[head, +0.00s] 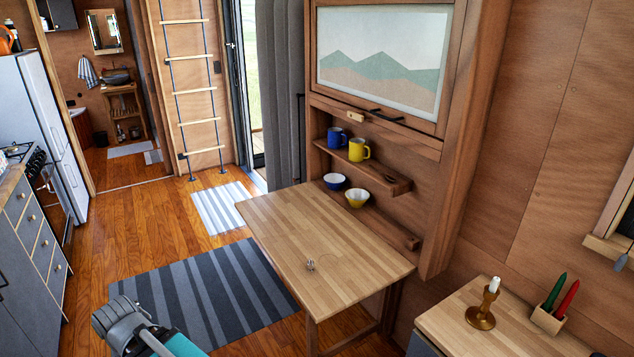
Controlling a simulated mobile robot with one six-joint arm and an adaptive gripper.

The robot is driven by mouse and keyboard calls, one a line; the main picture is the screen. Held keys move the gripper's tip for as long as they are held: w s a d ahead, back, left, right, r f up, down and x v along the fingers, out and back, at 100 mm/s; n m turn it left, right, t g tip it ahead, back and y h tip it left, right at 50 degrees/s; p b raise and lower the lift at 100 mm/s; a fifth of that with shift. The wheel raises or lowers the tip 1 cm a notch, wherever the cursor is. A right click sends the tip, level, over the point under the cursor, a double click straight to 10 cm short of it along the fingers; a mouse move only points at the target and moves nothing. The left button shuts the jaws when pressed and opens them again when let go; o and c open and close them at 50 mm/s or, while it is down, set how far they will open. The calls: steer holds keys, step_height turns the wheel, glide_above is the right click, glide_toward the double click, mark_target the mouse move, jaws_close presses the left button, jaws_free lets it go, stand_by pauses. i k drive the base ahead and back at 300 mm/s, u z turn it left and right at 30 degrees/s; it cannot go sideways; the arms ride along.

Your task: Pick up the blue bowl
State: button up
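The blue bowl (334,181) is small, with a pale inside. It stands upright on the lower wall shelf (379,222), at the back of the folding wooden table (290,225). A yellow bowl (357,198) stands close beside it, to the right and nearer. Part of my arm (150,330), grey and teal, shows at the bottom left, far from the bowl. No gripper fingers can be made out in this view.
A blue mug (337,138) and a yellow mug (359,150) stand on the upper shelf (365,170) above the bowls. A small object (310,265) lies on the otherwise clear table. A candle holder (481,315) stands on the right cabinet. Floor left of the table is open, with a striped rug (205,295).

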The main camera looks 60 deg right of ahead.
mark_target(334, 181)
steer(key=z, duration=0.05)
steer(key=i, duration=2.9)
steer(key=z, duration=2.4)
